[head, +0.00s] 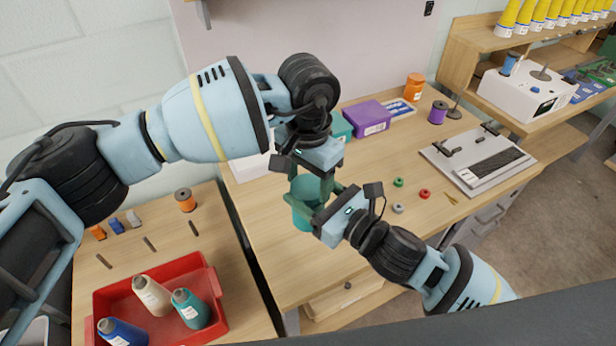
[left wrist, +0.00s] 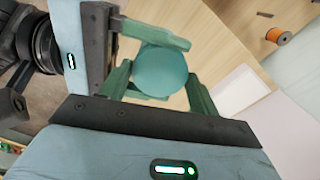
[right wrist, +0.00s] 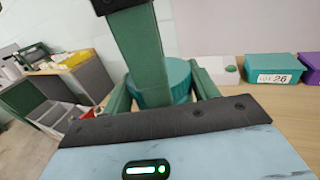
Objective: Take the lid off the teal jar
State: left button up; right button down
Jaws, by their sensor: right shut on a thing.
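The teal jar (head: 302,218) is above the table's left part in the head view. My right gripper (head: 312,200) is shut on its body, a green finger on either side. In the right wrist view the jar (right wrist: 160,82) stands between the fingers, partly hidden by a left finger. My left gripper (head: 311,178) is just above the jar, pointing down. In the left wrist view the round teal lid (left wrist: 160,72) lies between the left fingers, which look open with a small gap. Lid and jar are alike in colour, and I cannot see the seam.
A purple box (head: 368,118), an orange bottle (head: 414,87) and a purple spool (head: 438,112) stand behind. Small green, red and grey rings and a grey device (head: 478,160) are to the right.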

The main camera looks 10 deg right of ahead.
pick_arm(q)
jog(key=c, duration=0.4)
jog(key=shift+n, duration=1.8)
jog(key=o, duration=1.1)
jog(key=shift+c, duration=0.2)
jog(key=shift+r, duration=2.3)
jog(key=shift+r+m, duration=1.7)
jog(key=shift+m, duration=0.1)
jog(key=shift+c, duration=0.4)
jog(key=shift+f, duration=4.05)
